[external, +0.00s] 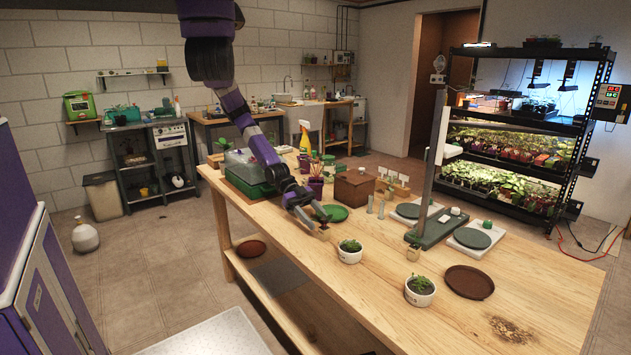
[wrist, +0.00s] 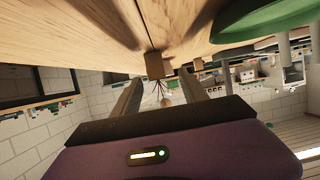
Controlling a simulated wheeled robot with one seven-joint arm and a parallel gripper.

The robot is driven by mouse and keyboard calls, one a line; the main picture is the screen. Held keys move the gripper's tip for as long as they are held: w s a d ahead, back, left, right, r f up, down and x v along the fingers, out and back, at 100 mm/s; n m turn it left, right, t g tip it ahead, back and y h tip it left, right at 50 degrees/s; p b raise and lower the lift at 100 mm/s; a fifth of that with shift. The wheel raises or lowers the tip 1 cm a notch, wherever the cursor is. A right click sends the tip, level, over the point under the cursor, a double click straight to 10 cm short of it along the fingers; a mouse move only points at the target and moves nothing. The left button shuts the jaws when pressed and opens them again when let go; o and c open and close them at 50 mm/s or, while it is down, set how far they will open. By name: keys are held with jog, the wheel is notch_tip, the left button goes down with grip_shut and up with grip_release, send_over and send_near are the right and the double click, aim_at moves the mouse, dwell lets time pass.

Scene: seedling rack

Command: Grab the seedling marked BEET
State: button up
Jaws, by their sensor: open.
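My gripper (external: 317,226) is low over the wooden table, its jaws open. In the wrist view, my gripper's two fingers (wrist: 158,82) stand apart. A small brown plug (wrist: 154,66) with thin reddish stems shows between and just beyond the fingertips, apparently upside down in this view. It also appears as a small brown plug (external: 324,234) at the gripper's tip in the external view. A second brown plug (external: 413,254) stands farther right. White pots with green seedlings stand at the near edge (external: 349,256) and right of it (external: 419,298). No BEET marking is readable.
A green saucer (external: 334,213) lies close beside my gripper. A brown saucer (external: 469,282) lies right.

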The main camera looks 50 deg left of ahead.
aim_at(321, 227)
jog(key=shift+s+p+x, duration=0.15)
jog(key=shift+p+x, duration=0.2)
jog(key=shift+x, duration=0.9)
jog(key=shift+s+p+x, duration=0.15)
jog(key=shift+p+x, duration=0.15)
jog(key=shift+x, duration=0.9)
jog(key=shift+f, duration=0.15)
grip_shut()
